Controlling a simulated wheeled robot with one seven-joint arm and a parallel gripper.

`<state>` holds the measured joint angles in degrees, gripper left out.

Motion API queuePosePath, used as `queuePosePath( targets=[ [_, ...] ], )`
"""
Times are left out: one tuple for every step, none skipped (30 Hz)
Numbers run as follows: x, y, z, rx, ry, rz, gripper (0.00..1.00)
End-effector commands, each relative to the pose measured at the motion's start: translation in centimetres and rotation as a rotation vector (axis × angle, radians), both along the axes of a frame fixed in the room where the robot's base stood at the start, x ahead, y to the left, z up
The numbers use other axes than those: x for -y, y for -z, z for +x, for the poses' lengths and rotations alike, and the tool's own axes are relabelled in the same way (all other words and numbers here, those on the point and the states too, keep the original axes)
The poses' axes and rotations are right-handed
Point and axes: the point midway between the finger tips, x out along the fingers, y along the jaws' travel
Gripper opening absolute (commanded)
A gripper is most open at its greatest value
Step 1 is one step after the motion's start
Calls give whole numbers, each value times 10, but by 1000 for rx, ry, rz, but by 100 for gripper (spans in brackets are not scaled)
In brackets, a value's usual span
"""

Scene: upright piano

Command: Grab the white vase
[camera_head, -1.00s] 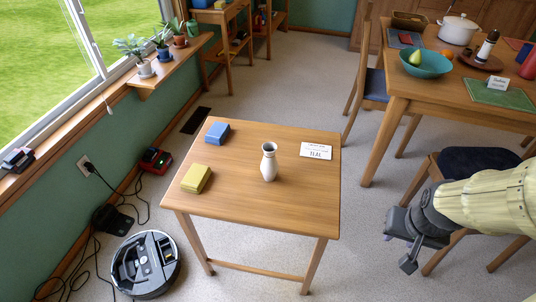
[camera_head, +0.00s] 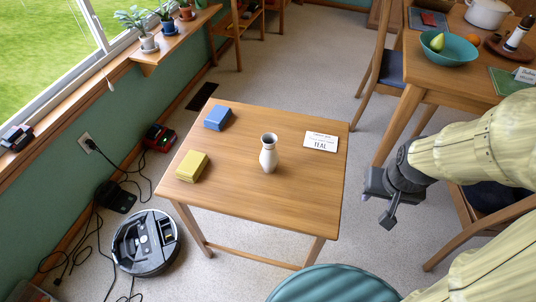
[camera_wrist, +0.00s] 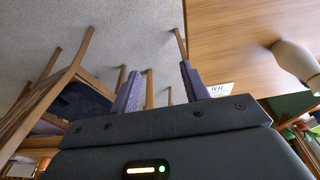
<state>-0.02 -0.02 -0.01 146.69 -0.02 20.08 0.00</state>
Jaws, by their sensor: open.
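The white vase (camera_head: 269,153) stands upright on the small wooden table (camera_head: 255,200), near its middle. It also shows at the right edge of the wrist view (camera_wrist: 296,63), partly cut off. My gripper (camera_head: 378,202) is to the right of the table in the head view, apart from the vase. In the wrist view my gripper (camera_wrist: 163,85) has its two fingers spread, with nothing between them.
On the small table are a blue box (camera_head: 217,117), a yellow box (camera_head: 191,166) and a white card (camera_head: 321,141). A chair (camera_head: 385,65) and a larger table (camera_head: 420,85) stand at right. A robot vacuum (camera_head: 146,242) and cables lie on the floor at left.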

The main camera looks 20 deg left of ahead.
Motion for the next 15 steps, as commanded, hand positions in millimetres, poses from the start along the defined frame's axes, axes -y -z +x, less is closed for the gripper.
queuePosePath(
  targets=[
    [-1, 1, 0, -5, -9, -2, 55],
    [-3, 1, -1, -11, -18, -4, 55],
    [-5, 3, -1, -23, -38, -10, 55],
    [-8, 5, -2, -36, -59, -17, 55],
    [-11, 7, -3, -53, -87, -26, 55],
    [-16, 10, -5, -82, -130, -41, 55],
    [-20, 13, -7, -106, -171, -55, 55],
    [-25, 17, -10, -135, -217, -73, 55],
    [-31, 21, -13, -175, -284, -101, 55],
    [-35, 25, -15, -207, -339, -125, 55],
    [-40, 29, -18, -240, -396, -153, 55],
    [-45, 33, -22, -286, -473, -193, 55],
    [-49, 36, -24, -318, -533, -227, 55],
    [-52, 39, -26, -350, -592, -261, 55],
    [-56, 42, -29, -391, -668, -311, 55]
  ],
)
